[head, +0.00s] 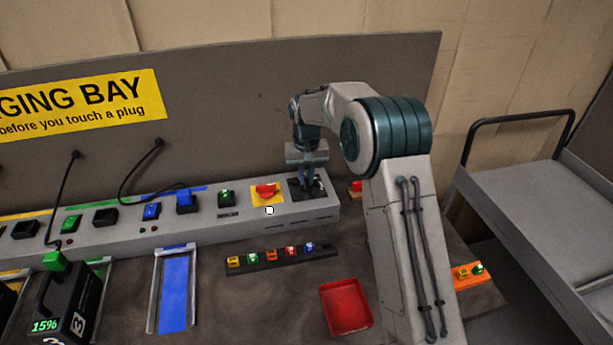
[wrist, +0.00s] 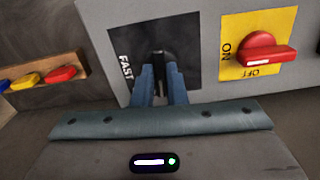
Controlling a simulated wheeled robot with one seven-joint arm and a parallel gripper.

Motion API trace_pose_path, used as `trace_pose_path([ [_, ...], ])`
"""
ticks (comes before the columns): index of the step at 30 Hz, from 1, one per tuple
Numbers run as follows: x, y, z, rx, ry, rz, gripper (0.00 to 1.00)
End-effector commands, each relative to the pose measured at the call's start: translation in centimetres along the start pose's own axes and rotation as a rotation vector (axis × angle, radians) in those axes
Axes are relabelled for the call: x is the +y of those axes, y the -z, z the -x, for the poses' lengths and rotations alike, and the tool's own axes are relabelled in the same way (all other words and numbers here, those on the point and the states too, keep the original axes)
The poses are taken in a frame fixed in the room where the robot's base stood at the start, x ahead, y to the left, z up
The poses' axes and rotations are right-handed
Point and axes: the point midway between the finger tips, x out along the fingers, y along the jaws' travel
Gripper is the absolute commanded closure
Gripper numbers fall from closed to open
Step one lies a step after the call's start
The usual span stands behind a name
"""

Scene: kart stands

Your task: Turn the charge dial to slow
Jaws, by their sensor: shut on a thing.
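The charge dial is a black knob (wrist: 162,66) on a dark square plate (wrist: 188,60) marked FAST on its left side. In the head view the dark plate (head: 294,190) sits at the right end of the grey charging unit. My gripper (wrist: 160,88) is over the plate, with its two blue-grey fingers shut on the knob. It also shows from behind in the head view (head: 311,188). The fingers hide part of the knob, and I cannot read where its pointer stands. No other word on the plate is readable.
A red switch (wrist: 265,54) on a yellow ON/OFF plate is close beside the dial; it also shows in the head view (head: 266,190). A rack of coloured pieces (head: 278,256) and a red tray (head: 346,307) lie in front. A grey cart (head: 540,200) stands at the right.

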Motion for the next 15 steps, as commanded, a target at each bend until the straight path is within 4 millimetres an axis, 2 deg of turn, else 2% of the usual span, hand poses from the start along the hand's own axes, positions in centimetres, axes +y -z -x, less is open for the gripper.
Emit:
trace_pose_path([
  [15,-0.03,0.05,0.11,0.002,0.0,0.111,1.0],
])
